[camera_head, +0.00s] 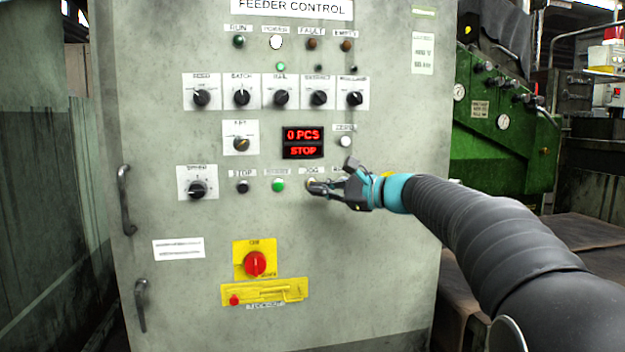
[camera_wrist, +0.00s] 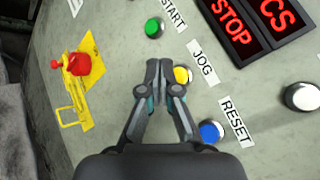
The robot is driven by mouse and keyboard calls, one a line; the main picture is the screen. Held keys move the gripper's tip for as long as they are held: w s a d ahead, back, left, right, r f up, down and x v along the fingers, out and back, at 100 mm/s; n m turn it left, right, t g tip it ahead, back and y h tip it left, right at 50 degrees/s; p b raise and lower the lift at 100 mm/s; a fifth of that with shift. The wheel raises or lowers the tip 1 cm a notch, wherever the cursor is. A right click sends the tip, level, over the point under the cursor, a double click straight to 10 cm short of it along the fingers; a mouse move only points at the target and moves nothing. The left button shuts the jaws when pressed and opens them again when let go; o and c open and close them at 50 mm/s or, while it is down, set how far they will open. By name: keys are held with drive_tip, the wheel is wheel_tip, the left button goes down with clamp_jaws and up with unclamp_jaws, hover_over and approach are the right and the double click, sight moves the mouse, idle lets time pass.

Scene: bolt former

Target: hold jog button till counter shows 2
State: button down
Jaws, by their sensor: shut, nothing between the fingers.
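The yellow jog button (camera_wrist: 183,75) shows in the wrist view beside its JOG label (camera_wrist: 203,62). My gripper (camera_wrist: 163,68) is shut with nothing in it, its fingertips at the button and covering part of it. In the head view my gripper (camera_head: 314,187) reaches in from the right, its tips just under the JOG label, hiding most of the button. I cannot tell whether the tips press it or stop short of it. The red counter display (camera_head: 303,142) reads 0 PCS with STOP below.
A green start button (camera_head: 278,185) and black stop button (camera_head: 243,187) are left of the gripper. A blue reset button (camera_wrist: 211,131) lies on the other side.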

drive_tip(key=shift+w+a, duration=0.2)
drive_tip(key=shift+w, duration=0.3)
idle(1.2)
drive_tip(key=shift+w+a+p, duration=0.1)
drive_tip(key=shift+w+p, duration=0.3)
drive_tip(key=shift+p, duration=0.1)
